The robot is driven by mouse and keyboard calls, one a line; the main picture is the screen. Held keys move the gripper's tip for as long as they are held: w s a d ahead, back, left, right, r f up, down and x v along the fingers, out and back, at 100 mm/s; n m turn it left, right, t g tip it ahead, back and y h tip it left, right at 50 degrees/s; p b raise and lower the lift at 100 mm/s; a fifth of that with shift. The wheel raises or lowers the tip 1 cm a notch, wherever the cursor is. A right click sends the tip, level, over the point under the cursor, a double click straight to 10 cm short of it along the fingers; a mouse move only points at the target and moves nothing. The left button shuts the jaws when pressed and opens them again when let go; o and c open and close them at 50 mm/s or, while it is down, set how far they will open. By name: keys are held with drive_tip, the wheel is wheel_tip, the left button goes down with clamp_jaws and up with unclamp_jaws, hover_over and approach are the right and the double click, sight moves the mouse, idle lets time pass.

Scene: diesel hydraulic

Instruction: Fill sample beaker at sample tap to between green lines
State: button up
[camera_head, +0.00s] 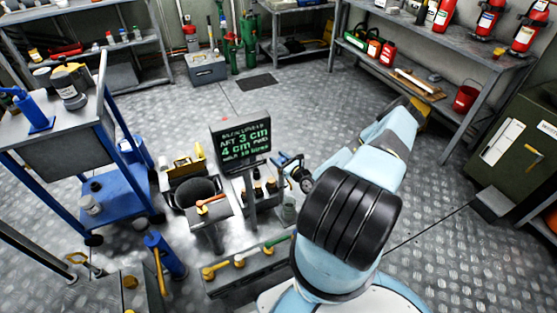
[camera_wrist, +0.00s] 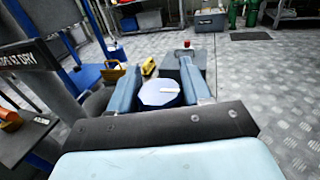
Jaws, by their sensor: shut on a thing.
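My gripper (camera_wrist: 160,88) is in the wrist view, its two pale blue fingers closed around a round blue-white thing (camera_wrist: 158,93). I cannot tell for sure that this is the sample beaker, and no liquid level or green lines can be made out. In the head view my gripper (camera_head: 287,165) is partly hidden by my arm, just right of the dark sign (camera_head: 240,140) with green writing. A low grey box (camera_head: 245,278) carries yellow and green handles; I cannot tell which is the sample tap.
A blue cart (camera_head: 105,175) stands at the left. A small stand with an orange-handled tool (camera_head: 210,201) is left of the sign, near a yellow toolbox (camera_head: 187,166). A shelf with red extinguishers (camera_head: 490,20) is at the back right.

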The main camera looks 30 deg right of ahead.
drive_tip(key=shift+d+m+h, duration=0.1)
drive_tip(key=shift+m+h, duration=0.2)
drive_tip(key=shift+h, duration=0.1)
drive_tip(key=o, duration=1)
drive_tip(key=shift+c, duration=0.2)
drive_tip(key=v, duration=1.3)
drive_tip(key=shift+s+f, duration=0.2)
drive_tip(key=shift+s, duration=0.2)
